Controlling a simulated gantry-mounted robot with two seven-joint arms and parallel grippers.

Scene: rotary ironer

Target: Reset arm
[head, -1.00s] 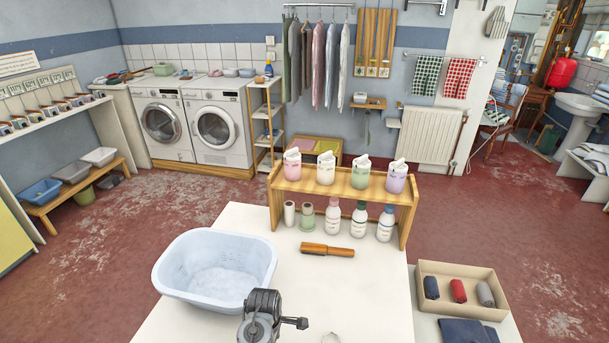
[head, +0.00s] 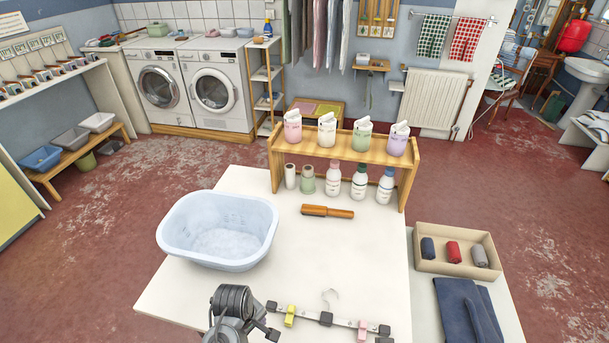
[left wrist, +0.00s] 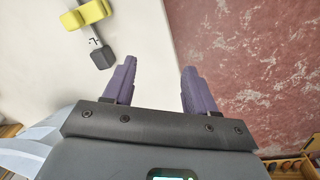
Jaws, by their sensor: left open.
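A hanger (head: 346,321) with a metal hook, a yellow clip, a pink clip and dark end pieces lies on the white table (head: 350,260) near its front. In the left wrist view, the yellow clip (left wrist: 84,14) and a dark end piece show at the upper left. My left gripper (left wrist: 153,85) is open, with two purple fingers apart and nothing between them. It is over the table's edge, with red floor beyond, apart from the hanger. Part of my left arm shows at the bottom of the head view; its fingertips cannot be made out there. My right gripper is out of view.
A pale blue basin (head: 219,232) stands at the table's left. A wooden rack (head: 345,150) with several bottles and cartons stands at the back, a brush (head: 327,211) before it. Right, a box (head: 455,250) with rolled cloths sits near folded dark trousers (head: 467,309).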

